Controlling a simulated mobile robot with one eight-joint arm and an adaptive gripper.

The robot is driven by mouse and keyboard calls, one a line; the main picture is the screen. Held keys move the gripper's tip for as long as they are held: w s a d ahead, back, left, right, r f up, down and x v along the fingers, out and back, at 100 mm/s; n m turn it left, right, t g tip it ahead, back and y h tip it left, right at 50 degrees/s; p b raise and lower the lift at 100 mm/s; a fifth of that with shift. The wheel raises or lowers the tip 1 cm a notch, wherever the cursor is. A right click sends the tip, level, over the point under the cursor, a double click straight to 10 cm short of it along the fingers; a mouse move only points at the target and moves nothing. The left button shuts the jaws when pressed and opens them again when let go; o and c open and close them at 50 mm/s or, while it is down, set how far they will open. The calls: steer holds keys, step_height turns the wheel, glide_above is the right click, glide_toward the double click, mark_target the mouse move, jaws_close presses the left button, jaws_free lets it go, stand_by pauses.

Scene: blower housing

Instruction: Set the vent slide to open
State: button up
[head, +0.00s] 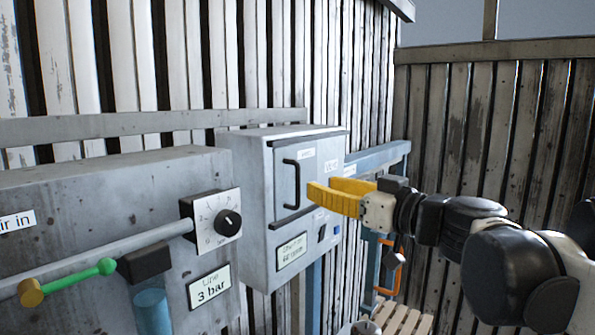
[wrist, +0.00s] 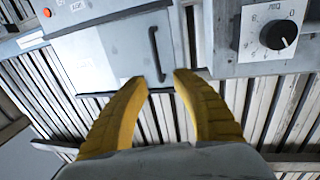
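A grey wall box (head: 252,200) carries a flat panel with a black bar handle (head: 289,183), which looks like the vent slide. Dark rails run along the panel's top and bottom edges. My gripper (head: 322,188) is in front of the panel, to the right of the handle in the head view. Its two yellow fingers are apart with nothing between them. In the wrist view the handle (wrist: 157,55) lies just beyond the gap between the fingertips (wrist: 160,80), apparently not touched. The small labels by the slide are too blurred to read.
Left of the box stands a grey cabinet (head: 90,215) with a black dial (head: 228,222), a pipe and a green lever (head: 80,278). An orange handle (head: 388,268) hangs below my arm. A blue beam (head: 376,158) is behind the gripper. A small red button (wrist: 47,12) shows in the wrist view.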

mark_target(299, 180)
steer(key=p+x, duration=0.1)
steer(key=x, duration=0.7)
steer(key=shift+w, duration=0.2)
steer(key=shift+w+f, duration=0.1)
steer(key=shift+w, duration=0.05)
jaws_close()
